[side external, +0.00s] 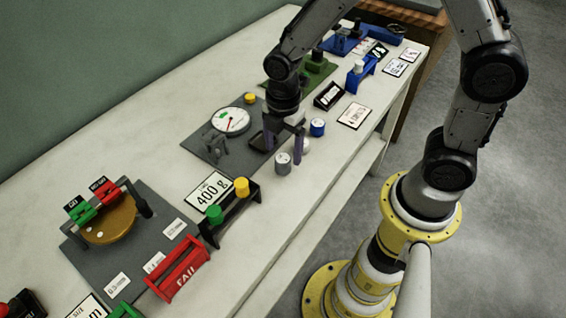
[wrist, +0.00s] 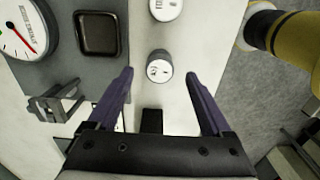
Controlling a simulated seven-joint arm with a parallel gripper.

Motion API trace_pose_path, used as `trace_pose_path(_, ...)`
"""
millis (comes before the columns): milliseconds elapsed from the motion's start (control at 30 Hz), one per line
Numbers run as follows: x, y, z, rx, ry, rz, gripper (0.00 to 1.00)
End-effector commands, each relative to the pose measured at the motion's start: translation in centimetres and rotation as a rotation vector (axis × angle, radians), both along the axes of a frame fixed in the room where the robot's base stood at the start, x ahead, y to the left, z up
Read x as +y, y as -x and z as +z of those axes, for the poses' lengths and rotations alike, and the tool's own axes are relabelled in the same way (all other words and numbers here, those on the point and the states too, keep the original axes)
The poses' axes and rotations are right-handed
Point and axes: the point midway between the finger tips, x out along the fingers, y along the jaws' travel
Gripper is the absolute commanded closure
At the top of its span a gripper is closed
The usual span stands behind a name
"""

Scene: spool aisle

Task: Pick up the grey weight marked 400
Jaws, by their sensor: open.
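A small grey cylindrical weight (side external: 283,163) stands upright on the pale bench; it also shows in the wrist view (wrist: 158,68). Dark marks on its top are too blurred to read as 400. My gripper (side external: 284,148) is open and empty, pointing down near the grey weight. In the wrist view its two purple fingers (wrist: 159,76) appear on either side of the weight, with gaps between. I cannot tell the height of the fingertips over the bench.
A white weight (wrist: 165,8) and a blue weight (side external: 317,127) stand near the grey one. A dial scale (side external: 231,121) sits on a grey plate with a dark square pan (wrist: 97,33). A "400 g" card (side external: 209,190) and a rack with green and yellow weights (side external: 229,205) lie to the left.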

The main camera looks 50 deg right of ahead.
Motion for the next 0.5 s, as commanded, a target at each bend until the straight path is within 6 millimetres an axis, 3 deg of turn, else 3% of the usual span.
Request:
trace_pose_path(200, 0.1, 0.0, -2.8, 0.003, 0.001, 0.0, 0.16)
trace_pose_path(500, 0.0, 0.0, -3.2, 0.0, 0.0, 0.0, 0.16)
